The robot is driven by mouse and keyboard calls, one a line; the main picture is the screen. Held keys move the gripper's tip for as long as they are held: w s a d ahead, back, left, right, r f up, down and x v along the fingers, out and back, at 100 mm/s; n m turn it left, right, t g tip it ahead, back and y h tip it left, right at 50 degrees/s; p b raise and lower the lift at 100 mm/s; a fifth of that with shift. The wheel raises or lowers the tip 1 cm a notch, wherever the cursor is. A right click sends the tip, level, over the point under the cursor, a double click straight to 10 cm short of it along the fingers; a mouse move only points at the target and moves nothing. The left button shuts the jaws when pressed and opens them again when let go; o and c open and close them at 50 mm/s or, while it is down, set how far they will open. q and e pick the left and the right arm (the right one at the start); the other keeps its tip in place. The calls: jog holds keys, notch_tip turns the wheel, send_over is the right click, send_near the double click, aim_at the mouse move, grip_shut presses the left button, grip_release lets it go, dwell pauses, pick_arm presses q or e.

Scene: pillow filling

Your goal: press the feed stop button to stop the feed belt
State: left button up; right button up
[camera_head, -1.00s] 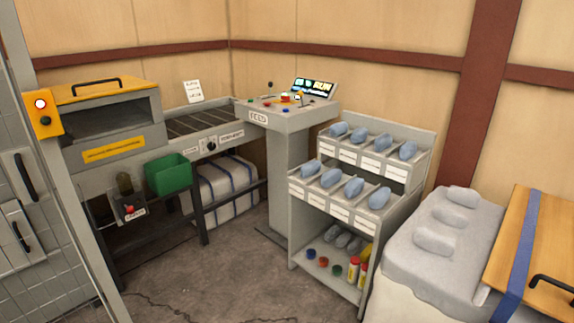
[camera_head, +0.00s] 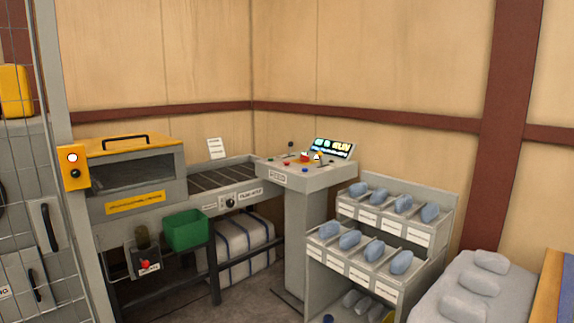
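A grey control console (camera_head: 306,175) with a FEED-like label stands at the right end of the belt. On its sloped top are small buttons, a red one (camera_head: 289,163) among them, a lever and a lit display (camera_head: 334,148). The feed belt (camera_head: 225,175) is a grey roller-like bed running from the yellow-topped machine (camera_head: 137,165) to the console. A red button (camera_head: 145,264) also sits on a small box below the belt. I cannot read which one is the feed stop. Neither of my grippers is in view.
A green bin (camera_head: 186,231) hangs at the belt's front, with a striped bale (camera_head: 235,245) beneath. A grey rack (camera_head: 415,238) of blue-grey pillow-shaped pieces stands right of the console. A wire-mesh fence (camera_head: 40,140) lines the left. Some floor shows in front of the belt.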

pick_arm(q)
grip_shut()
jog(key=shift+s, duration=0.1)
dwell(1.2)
